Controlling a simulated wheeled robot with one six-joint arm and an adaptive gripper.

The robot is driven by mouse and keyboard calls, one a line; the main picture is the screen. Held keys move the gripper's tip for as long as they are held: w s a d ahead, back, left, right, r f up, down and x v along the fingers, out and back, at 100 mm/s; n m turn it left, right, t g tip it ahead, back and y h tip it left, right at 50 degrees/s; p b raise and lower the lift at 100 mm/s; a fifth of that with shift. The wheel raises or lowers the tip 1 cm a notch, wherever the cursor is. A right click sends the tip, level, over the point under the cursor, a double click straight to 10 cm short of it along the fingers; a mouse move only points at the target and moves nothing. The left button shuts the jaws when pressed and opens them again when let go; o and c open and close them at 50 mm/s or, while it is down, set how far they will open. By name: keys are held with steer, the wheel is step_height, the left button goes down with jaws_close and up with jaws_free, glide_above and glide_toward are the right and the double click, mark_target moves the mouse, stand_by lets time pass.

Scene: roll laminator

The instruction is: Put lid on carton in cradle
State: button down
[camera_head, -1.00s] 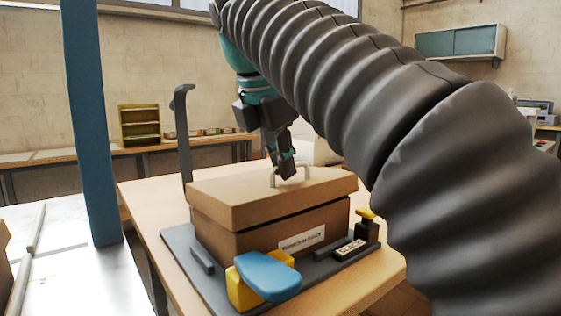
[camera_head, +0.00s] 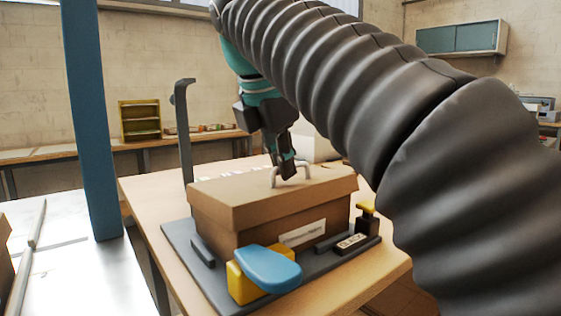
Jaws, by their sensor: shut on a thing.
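A brown lid (camera_head: 262,196) with a light handle (camera_head: 306,169) on top sits over the brown carton (camera_head: 262,232), which bears a white label. The lid's rim overlaps the carton's upper walls, and no clear gap shows along the front. The carton stands on a dark grey cradle base (camera_head: 207,278) on the wooden table. My gripper (camera_head: 287,170) points down onto the lid and is shut on its handle. The fingertips partly cover the handle, and the far side of the lid is hidden.
A yellow block with a blue pad (camera_head: 268,269) stands at the cradle's front, and a black and yellow piece (camera_head: 366,217) at its right. A dark hooked post (camera_head: 184,130) rises behind left. A blue upright (camera_head: 90,120) stands left. Bare table (camera_head: 145,200) shows left.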

steer(key=shift+f+b, duration=0.4)
steer(key=shift+f, duration=0.35)
steer(key=c, duration=0.7)
jaws_free()
steer(key=shift+w+r, duration=0.1)
steer(key=shift+r+p, duration=0.6)
steer(key=shift+r, duration=2.8)
